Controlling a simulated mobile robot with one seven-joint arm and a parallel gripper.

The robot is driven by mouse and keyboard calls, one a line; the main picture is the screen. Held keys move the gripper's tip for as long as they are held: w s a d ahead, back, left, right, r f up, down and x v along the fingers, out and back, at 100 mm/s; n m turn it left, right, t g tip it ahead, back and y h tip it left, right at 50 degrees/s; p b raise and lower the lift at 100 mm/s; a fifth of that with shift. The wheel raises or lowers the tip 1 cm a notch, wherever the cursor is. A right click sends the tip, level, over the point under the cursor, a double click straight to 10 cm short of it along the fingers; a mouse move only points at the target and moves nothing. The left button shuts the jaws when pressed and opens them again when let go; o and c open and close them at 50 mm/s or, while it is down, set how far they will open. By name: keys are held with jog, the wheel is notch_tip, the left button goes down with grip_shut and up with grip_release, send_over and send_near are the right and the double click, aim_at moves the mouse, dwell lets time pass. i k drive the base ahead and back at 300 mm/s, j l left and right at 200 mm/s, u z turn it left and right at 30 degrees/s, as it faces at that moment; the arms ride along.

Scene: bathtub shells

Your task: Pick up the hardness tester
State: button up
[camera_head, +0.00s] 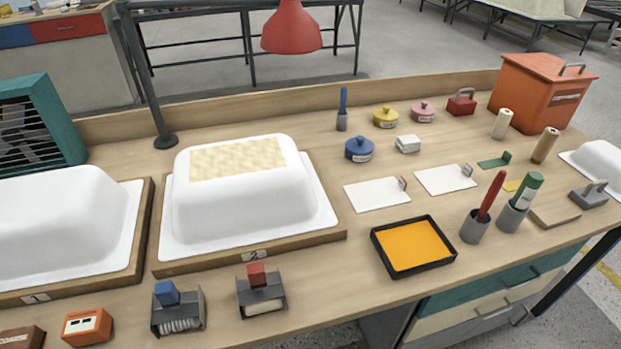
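I cannot tell for certain which object is the hardness tester. A small orange box with a pale two-window face (88,326) stands at the front left edge of the bench. A grey block with a handle (588,195) sits at the far right, beside a small white shell. A small red block with a grey handle (461,103) stands at the back right. All three rest on the bench, apart from any gripper. My gripper is not in view.
White tub shells marked 1 (65,225) and 2 (235,205) fill the bench's left. A black post (143,75) with a red lamp shade (291,28) rises behind. An orange tray (413,247), grey tool cups (475,226) and an orange bin (538,95) stand right.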

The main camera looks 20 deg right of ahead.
aim_at(87, 327)
jog(key=z, duration=0.1)
jog(key=u, duration=1)
